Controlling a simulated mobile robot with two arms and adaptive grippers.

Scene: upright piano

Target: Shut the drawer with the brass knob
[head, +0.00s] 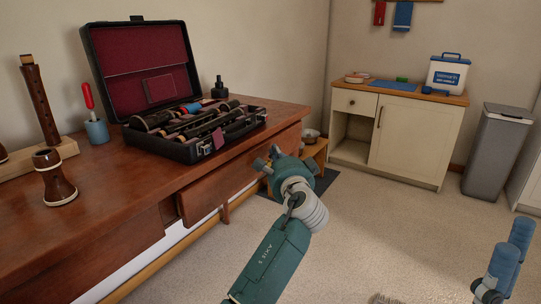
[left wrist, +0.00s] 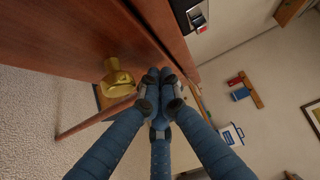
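The drawer (head: 218,187) is a reddish-brown wooden front under the bench top. It seems to stand out a little from the bench. Its brass knob (left wrist: 117,80) shows in the left wrist view, to the left of my fingertips. In the head view the knob is not visible. My left gripper (head: 272,163) is by the right part of the drawer front. In the left wrist view its blue fingers (left wrist: 160,84) meet at the tips with nothing between them, apart from the knob. Blue parts of my right gripper (head: 503,265) show at the lower right, partly cut off.
The wooden bench (head: 110,220) carries an open instrument case (head: 205,150), a dark wooden turned piece (head: 52,178) and a red-handled tool in a blue cup (head: 96,131). A cream cabinet (head: 415,140) and grey bin (head: 497,150) stand farther back.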

